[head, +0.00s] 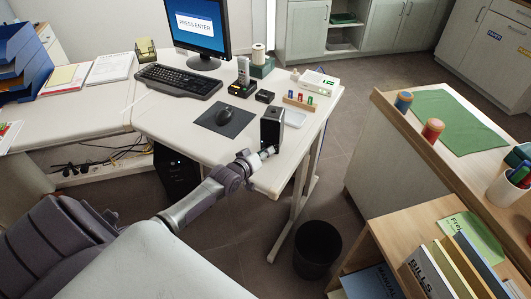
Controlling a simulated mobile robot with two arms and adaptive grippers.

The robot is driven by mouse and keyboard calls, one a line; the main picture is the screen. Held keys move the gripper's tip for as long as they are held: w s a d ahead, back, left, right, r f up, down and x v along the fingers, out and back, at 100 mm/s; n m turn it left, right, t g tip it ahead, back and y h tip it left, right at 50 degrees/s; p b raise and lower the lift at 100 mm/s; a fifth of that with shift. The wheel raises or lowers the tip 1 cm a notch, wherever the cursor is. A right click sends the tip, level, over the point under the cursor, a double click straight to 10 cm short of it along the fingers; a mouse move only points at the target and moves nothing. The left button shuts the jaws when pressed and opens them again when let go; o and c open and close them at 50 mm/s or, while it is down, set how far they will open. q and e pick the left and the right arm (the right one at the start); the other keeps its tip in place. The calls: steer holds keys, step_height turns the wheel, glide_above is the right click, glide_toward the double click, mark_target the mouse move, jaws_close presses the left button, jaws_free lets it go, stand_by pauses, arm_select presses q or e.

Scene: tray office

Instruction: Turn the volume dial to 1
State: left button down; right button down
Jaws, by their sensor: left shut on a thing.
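A black box-shaped speaker (271,124) stands upright near the right front edge of the white desk (188,135). My left gripper (267,152) reaches in from the left and is at the low front of the speaker. Its jaws are shut on a small part there, which looks like the volume dial. The dial itself is hidden by the fingers or too small to make out, and I cannot read its setting. My right gripper does not show.
A mouse (223,117) on a dark pad (224,120) lies left of the speaker. A white tray (294,117) and a wooden stand with coloured pegs (299,103) are to its right. A phone (243,76) and keyboard (178,80) are behind. A black bin (317,249) stands on the floor.

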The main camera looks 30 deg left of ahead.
arm_select(q)
steer(key=f+n+t+b, duration=0.1)
steer(key=b, duration=0.2)
steer(key=shift+a+n+h+b, duration=0.1)
steer(key=shift+n+h+b, duration=0.25)
steer(key=shift+n+h, duration=0.05)
steer(key=shift+r+n+b, duration=0.25)
steer(key=shift+n+b, duration=0.05)
steer(key=shift+b, duration=0.1)
steer(key=shift+r, duration=0.1)
steer(key=c, duration=1)
jaws_free()
steer(key=shift+c, duration=0.2)
